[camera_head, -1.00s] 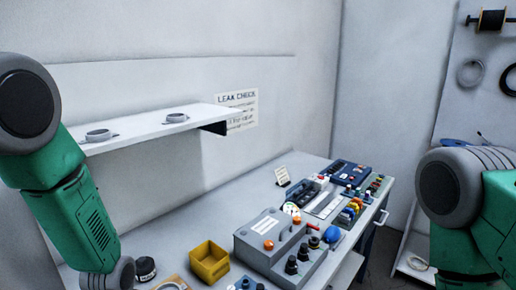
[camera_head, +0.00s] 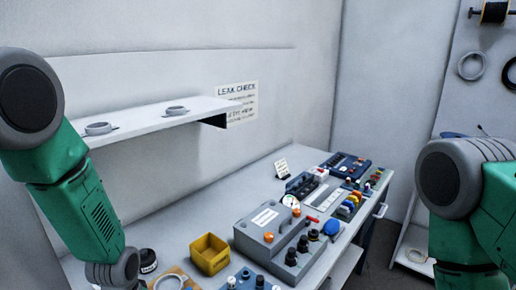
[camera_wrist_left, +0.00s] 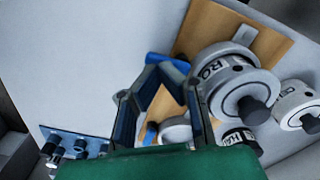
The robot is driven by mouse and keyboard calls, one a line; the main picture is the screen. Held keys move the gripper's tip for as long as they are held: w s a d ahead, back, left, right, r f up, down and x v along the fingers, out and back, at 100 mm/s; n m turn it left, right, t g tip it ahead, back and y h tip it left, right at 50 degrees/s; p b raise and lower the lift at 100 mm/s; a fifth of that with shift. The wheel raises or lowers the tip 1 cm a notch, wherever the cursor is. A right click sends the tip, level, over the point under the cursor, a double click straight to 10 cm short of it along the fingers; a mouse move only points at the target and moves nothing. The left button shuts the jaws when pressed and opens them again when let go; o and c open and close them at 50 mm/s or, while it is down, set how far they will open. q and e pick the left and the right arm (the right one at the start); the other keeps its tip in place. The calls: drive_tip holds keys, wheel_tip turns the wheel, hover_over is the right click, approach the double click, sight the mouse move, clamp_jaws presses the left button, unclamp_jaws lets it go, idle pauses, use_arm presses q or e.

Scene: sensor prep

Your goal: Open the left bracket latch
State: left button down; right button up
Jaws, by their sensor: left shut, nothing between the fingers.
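In the left wrist view, my left gripper (camera_wrist_left: 163,76) has its dark fingers drawn together at the tips with nothing held. It is over a wooden board (camera_wrist_left: 205,22). A blue part (camera_wrist_left: 180,63) shows just behind the fingertips; I cannot tell whether it is the latch. On the board, a grey round fitting (camera_wrist_left: 225,85) with a dark knob sits right of the fingers. A paler round part (camera_wrist_left: 175,130) shows between them, partly hidden. In the head view, the wooden board (camera_head: 158,285) shows only at the bottom edge, bearing a ring-like part. My right gripper is out of view.
A yellow bin (camera_head: 209,256), a grey control box (camera_head: 262,226) and a blue panel with knobs (camera_head: 246,280) stand right of the board. A black jar (camera_head: 148,261) stands behind it. A wall shelf (camera_head: 150,123) holds two round fittings.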

use_arm(q)
drive_tip(key=shift+w+d, duration=0.1)
drive_tip(key=shift+w, duration=0.5)
drive_tip(key=shift+w+a+p, duration=0.2)
drive_tip(key=shift+w+p, duration=0.2)
drive_tip(key=shift+w, duration=0.2)
idle(1.0)
drive_tip(key=shift+w+a, duration=0.4)
drive_tip(key=shift+a, duration=0.05)
idle(0.6)
drive_tip(key=shift+w+a+r+p, duration=0.1)
drive_tip(key=shift+w+a+p, duration=0.05)
drive_tip(key=shift+a+p, duration=0.15)
idle(0.5)
drive_tip(key=shift+a+r+p, duration=0.15)
drive_tip(key=shift+r+p, duration=0.55)
drive_tip(key=shift+p, duration=0.05)
drive_tip(key=shift+a+r+p, duration=0.2)
drive_tip(key=shift+r+p, duration=0.7)
drive_tip(key=shift+r, duration=0.05)
drive_tip(key=r, duration=0.1)
drive_tip(key=p, duration=0.1)
drive_tip(key=r+p, duration=0.1)
drive_tip(key=shift+s+d+r, duration=0.25)
drive_tip(key=shift+r, duration=0.05)
